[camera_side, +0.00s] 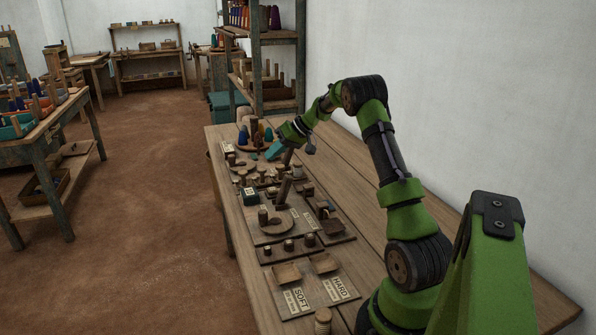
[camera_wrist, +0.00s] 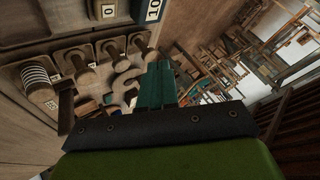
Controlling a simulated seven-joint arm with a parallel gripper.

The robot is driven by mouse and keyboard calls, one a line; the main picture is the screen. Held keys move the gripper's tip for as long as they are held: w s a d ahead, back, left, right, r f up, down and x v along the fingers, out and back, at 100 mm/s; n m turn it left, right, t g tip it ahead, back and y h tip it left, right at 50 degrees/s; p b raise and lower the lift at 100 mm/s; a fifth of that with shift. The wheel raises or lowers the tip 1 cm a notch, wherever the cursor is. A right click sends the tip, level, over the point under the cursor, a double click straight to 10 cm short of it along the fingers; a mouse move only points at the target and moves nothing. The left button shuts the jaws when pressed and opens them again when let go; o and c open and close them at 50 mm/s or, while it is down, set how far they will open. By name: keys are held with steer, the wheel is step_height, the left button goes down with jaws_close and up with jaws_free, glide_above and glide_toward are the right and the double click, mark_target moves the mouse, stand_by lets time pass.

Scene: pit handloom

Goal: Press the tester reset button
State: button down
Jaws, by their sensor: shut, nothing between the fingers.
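My gripper (camera_side: 273,151) is shut and empty, its teal fingers low over the far part of the long wooden bench. In the wrist view the closed fingers (camera_wrist: 157,84) point toward several wooden pegs with round ends (camera_wrist: 110,50). A small dark box with a pale number label (camera_side: 250,196) stands on the bench, nearer the camera than my gripper. Number plates also show at the top of the wrist view (camera_wrist: 152,9). I cannot tell which part is the tester reset button. The fingertips' contact with anything cannot be made out.
A board with a round disc and upright post (camera_side: 283,192) stands mid-bench. Nearer are small dark knobs (camera_side: 289,245) and shallow wooden trays (camera_side: 286,272) by SOFT and HARD labels. Cones (camera_side: 243,135) stand near my gripper. The bench's right side (camera_side: 370,215) is bare beside the wall.

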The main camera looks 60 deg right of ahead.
mark_target(275, 189)
steer(key=shift+f, duration=0.1)
steer(key=shift+f, duration=4.3)
steer(key=shift+f, duration=0.1)
steer(key=shift+f, duration=0.35)
steer(key=shift+f, duration=0.75)
steer(key=shift+s+r, duration=0.1)
steer(key=shift+r, duration=1)
steer(key=shift+r, duration=2.55)
